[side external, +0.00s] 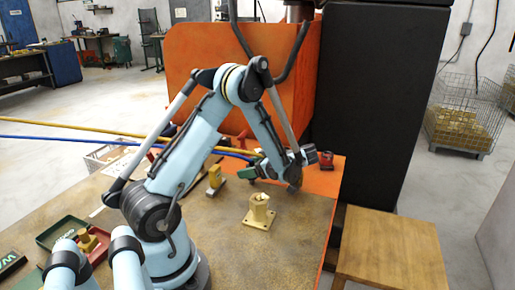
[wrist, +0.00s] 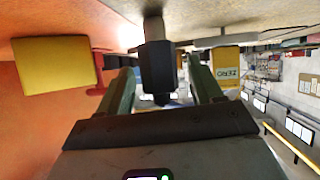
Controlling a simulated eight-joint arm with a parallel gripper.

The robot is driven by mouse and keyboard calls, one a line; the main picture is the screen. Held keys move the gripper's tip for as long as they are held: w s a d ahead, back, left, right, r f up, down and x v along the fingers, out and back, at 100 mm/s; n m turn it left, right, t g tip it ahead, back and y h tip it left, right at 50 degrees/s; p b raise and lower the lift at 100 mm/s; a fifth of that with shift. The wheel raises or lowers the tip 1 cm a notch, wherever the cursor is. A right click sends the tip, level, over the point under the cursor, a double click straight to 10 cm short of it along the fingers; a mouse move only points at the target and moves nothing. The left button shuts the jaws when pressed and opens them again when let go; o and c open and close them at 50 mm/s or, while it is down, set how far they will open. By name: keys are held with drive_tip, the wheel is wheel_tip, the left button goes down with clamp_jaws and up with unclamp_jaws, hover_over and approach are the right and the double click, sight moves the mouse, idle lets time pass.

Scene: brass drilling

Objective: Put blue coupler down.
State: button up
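My gripper (side external: 257,171) is low over the right part of the table, with its green fingers pointing left. In the wrist view, the two green fingers (wrist: 163,82) stand on either side of a dark faceted piece (wrist: 160,75) with a grey neck. A narrow gap shows on each side, so the fingers look open around it. No blue shows on this piece, so I cannot tell whether it is the coupler. A blue hose (side external: 110,138) runs from the left towards my gripper; its end is not clear.
A yellow block (side external: 215,179) stands left of the fingers. A brass post on a square base (side external: 259,211) stands in front. A yellow hose (side external: 75,125) runs beside the blue one. An orange machine (side external: 200,60) rises behind. A wooden stool (side external: 390,245) stands at right.

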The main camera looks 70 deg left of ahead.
drive_tip(key=shift+r, duration=0.1)
drive_tip(key=v, duration=0.6)
drive_tip(key=shift+w+d+r, duration=0.2)
drive_tip(key=shift+d, duration=0.1)
drive_tip(key=s+d+r+m+t+h, duration=0.1)
drive_tip(key=d+r+m+t+h, duration=0.1)
drive_tip(key=d+m, duration=0.5)
drive_tip(key=s+d+r+m+t+h, duration=0.1)
drive_tip(key=d+r+m+t+h, duration=0.2)
drive_tip(key=d+m+t, duration=0.4)
drive_tip(key=d+r+m+t+h, duration=0.2)
drive_tip(key=d+m+t+h, duration=0.2)
drive_tip(key=d+m, duration=0.4)
drive_tip(key=m+t, duration=0.1)
drive_tip(key=m, duration=0.2)
drive_tip(key=shift+s+r+m+h, duration=0.2)
drive_tip(key=shift+s+m+h, duration=0.2)
